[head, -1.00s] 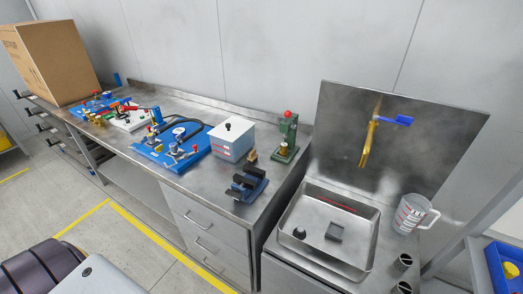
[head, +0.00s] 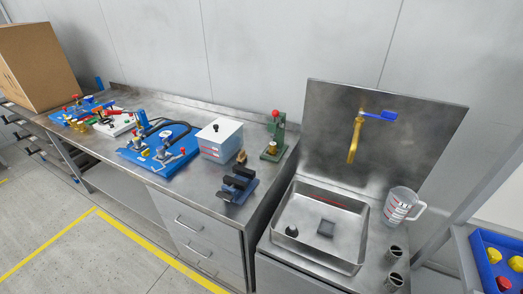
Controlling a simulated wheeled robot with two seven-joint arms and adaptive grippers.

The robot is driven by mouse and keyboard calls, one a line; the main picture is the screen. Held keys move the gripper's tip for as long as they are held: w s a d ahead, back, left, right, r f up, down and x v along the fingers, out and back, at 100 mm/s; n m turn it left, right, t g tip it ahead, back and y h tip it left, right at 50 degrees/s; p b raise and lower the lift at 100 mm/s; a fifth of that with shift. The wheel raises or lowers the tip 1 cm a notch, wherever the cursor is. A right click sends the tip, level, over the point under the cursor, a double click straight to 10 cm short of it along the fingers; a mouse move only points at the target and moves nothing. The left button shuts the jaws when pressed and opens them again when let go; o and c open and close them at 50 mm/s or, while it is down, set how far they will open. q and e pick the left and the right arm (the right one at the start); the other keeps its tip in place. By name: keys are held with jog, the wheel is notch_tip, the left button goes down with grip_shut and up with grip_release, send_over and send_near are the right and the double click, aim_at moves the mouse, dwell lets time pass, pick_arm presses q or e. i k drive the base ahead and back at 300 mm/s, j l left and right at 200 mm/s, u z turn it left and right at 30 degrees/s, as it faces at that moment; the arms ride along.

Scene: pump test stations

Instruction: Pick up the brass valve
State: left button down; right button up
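No part is plainly the brass valve at this size, and several brass-coloured parts show. A small brass-coloured piece (head: 241,157) stands on the bench between the white box and the black-and-blue vise. Another brass-coloured part (head: 272,148) sits at the foot of the green press. Several small brass fittings (head: 80,124) stand at the front of the far-left blue board. A brass tap (head: 354,138) with a blue lever is mounted on the metal backsplash above the sink. Neither of my grippers is in view.
The steel bench (head: 225,215) carries a blue pump board (head: 160,150), a white box (head: 220,140), the vise (head: 237,185) and the green press (head: 276,130). Right are a sink (head: 345,257), a measuring jug (head: 398,207) and a blue bin (head: 481,268). A cardboard box (head: 40,65) stands far left.

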aim_at(272, 151)
jog(key=j+z, duration=0.9)
jog(key=j, duration=0.15)
jog(key=k+j+z, duration=0.1)
jog(key=j+z, duration=0.35)
jog(key=k+j+z, duration=0.2)
jog(key=j+z, duration=0.25)
jog(key=j, duration=0.1)
